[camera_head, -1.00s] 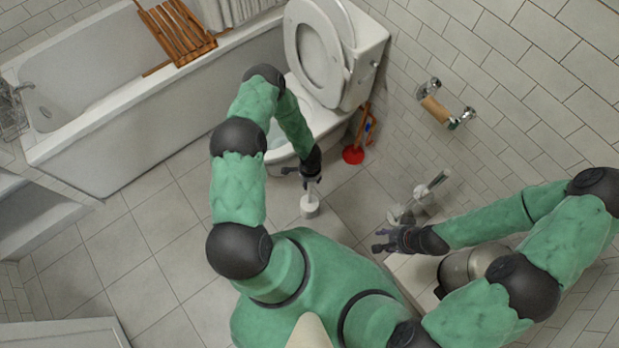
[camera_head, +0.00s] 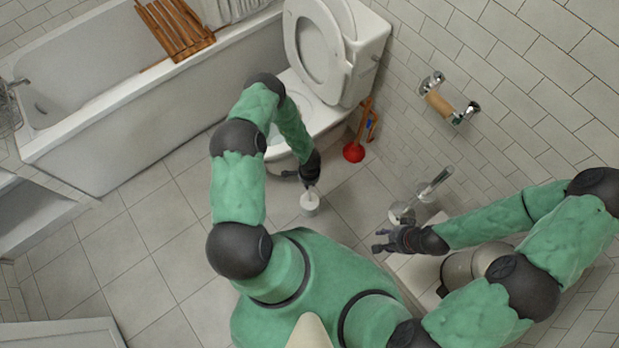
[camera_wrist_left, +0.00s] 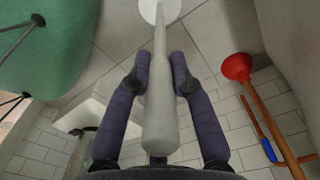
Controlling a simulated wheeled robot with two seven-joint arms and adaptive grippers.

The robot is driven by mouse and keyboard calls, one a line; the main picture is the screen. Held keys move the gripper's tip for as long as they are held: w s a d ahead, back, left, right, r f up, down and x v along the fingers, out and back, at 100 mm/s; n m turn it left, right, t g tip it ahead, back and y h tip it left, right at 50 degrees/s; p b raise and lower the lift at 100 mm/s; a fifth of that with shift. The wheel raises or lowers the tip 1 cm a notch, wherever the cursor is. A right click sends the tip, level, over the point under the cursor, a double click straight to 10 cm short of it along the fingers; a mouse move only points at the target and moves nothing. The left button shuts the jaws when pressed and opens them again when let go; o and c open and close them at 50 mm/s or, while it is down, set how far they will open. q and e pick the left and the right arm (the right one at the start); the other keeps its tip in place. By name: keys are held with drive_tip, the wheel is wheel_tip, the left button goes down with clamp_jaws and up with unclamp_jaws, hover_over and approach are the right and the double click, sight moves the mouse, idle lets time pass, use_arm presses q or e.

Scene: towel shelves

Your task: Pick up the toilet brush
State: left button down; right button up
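The toilet brush stands upright on the floor in front of the toilet, with its white round base (camera_head: 310,202) below my left gripper (camera_head: 302,178). In the left wrist view its pale handle (camera_wrist_left: 160,115) runs between the two fingers of my left gripper (camera_wrist_left: 161,62), with the white base at the top edge. The fingers are on both sides of the handle, with narrow gaps showing. My right gripper (camera_head: 383,241) is open and empty, away from the brush at the right.
The toilet (camera_head: 345,100) stands just behind the brush. A red plunger (camera_head: 354,152) is to its right and also shows in the wrist view (camera_wrist_left: 237,68). A bathtub (camera_head: 150,120) is at the left. A metal bin (camera_head: 455,275) is under my right arm. Floor at left is clear.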

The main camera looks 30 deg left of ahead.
idle(0.3)
use_arm(q)
wheel_tip(320, 180, up, 10)
drive_tip(key=p, duration=0.4)
drive_tip(key=shift+p, duration=0.3)
drive_tip(key=shift+r+p, duration=0.35)
drive_tip(key=shift+r, duration=0.1)
drive_tip(key=w+a+r+n+p, duration=0.1)
drive_tip(key=w+r, duration=0.2)
drive_tip(key=r, duration=0.5)
drive_tip(key=w+r+n+p, duration=0.2)
drive_tip(key=w+r, duration=0.2)
drive_tip(key=r, duration=0.5)
drive_tip(key=s+d+r+n+b, duration=0.1)
drive_tip(key=d+r+n+b, duration=0.2)
drive_tip(key=d+r, duration=0.4)
wheel_tip(320, 180, up, 9)
drive_tip(key=shift+d+f+b, duration=0.15)
drive_tip(key=shift+d+b, duration=0.05)
drive_tip(key=shift+b, duration=0.2)
